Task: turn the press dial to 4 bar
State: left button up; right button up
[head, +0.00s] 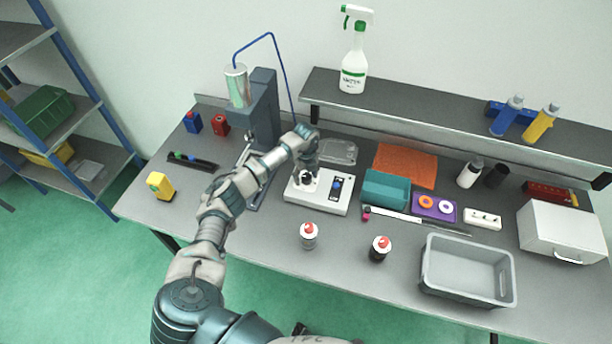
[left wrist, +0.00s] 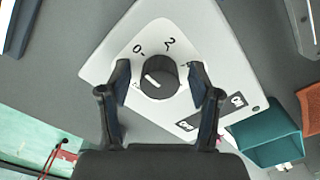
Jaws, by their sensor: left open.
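The press dial is a black round knob on a white control box (head: 325,201). In the left wrist view the dial (left wrist: 161,76) sits on the white panel (left wrist: 118,62), with the printed figures 0 and 2 beyond it. A short white mark shows on the left part of the knob. Other scale figures are hidden or unclear near the right finger. My left gripper (left wrist: 160,73) is open, one finger on each side of the knob, with gaps visible. In the head view my left gripper (head: 308,172) is over the box, partly covering the dial. My right gripper is not in view.
The press (head: 264,105) stands behind the box. A teal bin (head: 385,190) stands to its right. Two red-capped bottles (head: 309,235) (head: 380,249) stand in front. A grey tray (head: 430,270) and a white case (head: 562,232) are at right. The bench's front left is mostly clear.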

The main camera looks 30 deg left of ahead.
pick_arm(q)
jog(key=shift+d, duration=0.1)
jog(key=c, duration=1.1)
jog(key=shift+c, duration=0.2)
